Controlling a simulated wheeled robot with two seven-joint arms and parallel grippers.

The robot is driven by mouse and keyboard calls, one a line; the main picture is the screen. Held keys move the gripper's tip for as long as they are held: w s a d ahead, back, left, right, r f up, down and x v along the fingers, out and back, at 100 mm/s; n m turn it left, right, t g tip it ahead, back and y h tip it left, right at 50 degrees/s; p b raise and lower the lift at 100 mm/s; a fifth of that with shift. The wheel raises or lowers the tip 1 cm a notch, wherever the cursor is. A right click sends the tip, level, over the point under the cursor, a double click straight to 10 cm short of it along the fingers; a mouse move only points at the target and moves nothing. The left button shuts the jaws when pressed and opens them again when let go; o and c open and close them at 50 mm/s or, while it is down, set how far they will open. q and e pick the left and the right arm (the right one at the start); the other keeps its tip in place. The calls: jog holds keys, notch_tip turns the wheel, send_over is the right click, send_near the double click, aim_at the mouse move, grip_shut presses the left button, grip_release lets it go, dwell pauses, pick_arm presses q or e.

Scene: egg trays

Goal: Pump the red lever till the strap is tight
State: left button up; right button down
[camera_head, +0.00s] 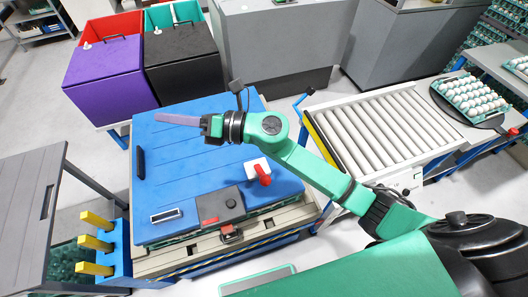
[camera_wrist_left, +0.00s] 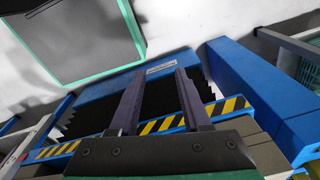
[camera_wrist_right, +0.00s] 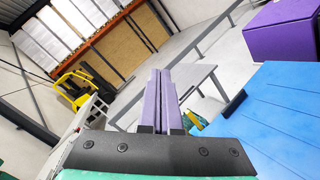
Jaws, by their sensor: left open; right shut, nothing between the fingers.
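A red lever (camera_head: 263,175) stands on a white block (camera_head: 257,164) on the blue lid (camera_head: 165,150), near its front right. Small red parts and a metal buckle (camera_head: 230,234) are at the lid's front edge; I cannot clearly make out a strap or how tight it is. My right gripper (camera_head: 158,117) is shut and empty, its purple fingers over the lid, to the left of and beyond the lever, apart from it. It shows shut in the right wrist view (camera_wrist_right: 159,74). My left gripper (camera_wrist_left: 156,72) is open and empty by the striped table edge; the head view does not show it.
A grey box with a black knob (camera_head: 230,201) sits on the lid's front. Yellow pegs (camera_head: 95,243) stick out at left. A roller conveyor (camera_head: 385,128) and a tray of eggs (camera_head: 470,97) are at right. Purple (camera_head: 103,70) and black (camera_head: 184,69) bins stand behind.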

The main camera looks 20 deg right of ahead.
jog(key=s+f+n+g+h, duration=0.4)
jog(key=f+n+g, duration=0.25)
jog(key=n, duration=0.25)
jog(key=n+g+h+p, duration=0.1)
jog(key=n+h, duration=0.4)
jog(key=h, duration=0.8)
send_over(266, 179)
jog(key=w, duration=0.1)
notch_tip(266, 179, down, 12)
pick_arm(q)
jog(key=f+b, duration=0.1)
jog(key=b, duration=0.1)
jog(key=d+f+b, duration=0.1)
jog(key=f+b, duration=0.1)
jog(key=shift+d, duration=0.1)
pick_arm(e)
notch_tip(266, 179, down, 8)
jog(key=shift+f, duration=0.1)
